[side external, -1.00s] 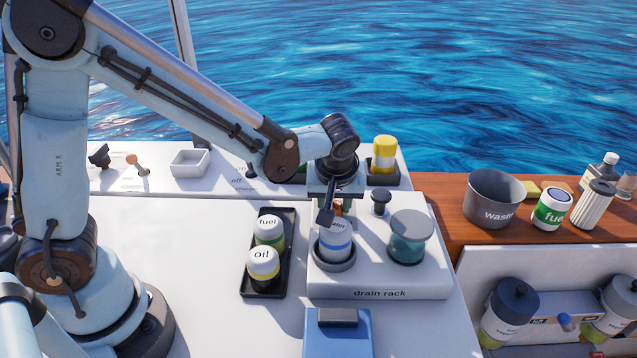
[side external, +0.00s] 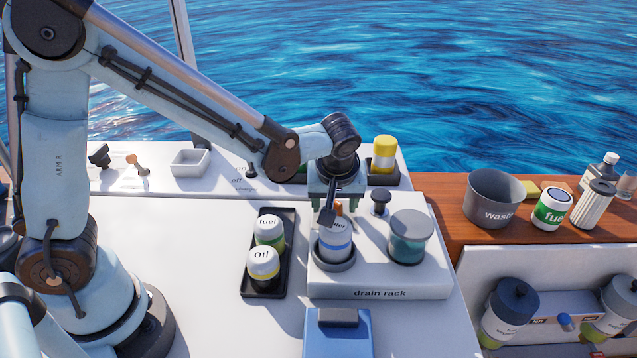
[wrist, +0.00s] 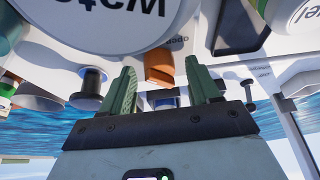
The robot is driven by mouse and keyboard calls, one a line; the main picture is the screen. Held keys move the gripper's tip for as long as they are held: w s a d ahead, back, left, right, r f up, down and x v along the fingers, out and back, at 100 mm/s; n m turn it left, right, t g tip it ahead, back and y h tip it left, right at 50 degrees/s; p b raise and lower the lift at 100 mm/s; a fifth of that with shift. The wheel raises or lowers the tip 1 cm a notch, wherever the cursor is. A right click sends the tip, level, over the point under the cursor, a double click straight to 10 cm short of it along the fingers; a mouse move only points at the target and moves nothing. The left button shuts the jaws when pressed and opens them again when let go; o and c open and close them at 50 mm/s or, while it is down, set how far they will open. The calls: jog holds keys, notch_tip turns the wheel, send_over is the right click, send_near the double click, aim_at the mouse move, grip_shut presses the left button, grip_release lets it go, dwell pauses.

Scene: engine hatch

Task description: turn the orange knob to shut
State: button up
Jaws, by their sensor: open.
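The orange knob (wrist: 159,70) shows in the wrist view, between the two green fingers of my gripper (wrist: 160,78). The fingers are open, one on each side of the knob, with gaps visible between them and it. Part of a printed label, seemingly "open", shows by the knob. In the side external view, the knob (side external: 339,208) is a small orange patch on the drain rack (side external: 375,293), behind the water can (side external: 335,245) and mostly hidden by my gripper (side external: 330,213).
The water can sits in a dark ring close in front of my gripper. A dark post knob (side external: 380,202) and a teal lidded jar (side external: 409,238) stand to the right on the rack. A black tray (side external: 247,288) with the fuel and oil cans lies left.

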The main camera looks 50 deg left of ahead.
jog(key=v, duration=1.2)
jog(key=shift+s, duration=0.1)
jog(key=shift+s+a+f+m+t+h, duration=0.4)
jog(key=shift+s+a+m+t+h, duration=0.25)
jog(key=shift+s+a+m, duration=0.85)
jog(key=shift+s+a+f+m+t+h, duration=0.45)
jog(key=shift+s+a+m+t, duration=0.3)
jog(key=shift+s+a+m, duration=0.7)
jog(key=shift+s+a+f+m+t+h, duration=0.45)
jog(key=shift+s+a+m+t, duration=0.25)
jog(key=shift+s+a+m, duration=0.8)
jog(key=shift+w+d, duration=0.1)
jog(key=shift+w, duration=0.15)
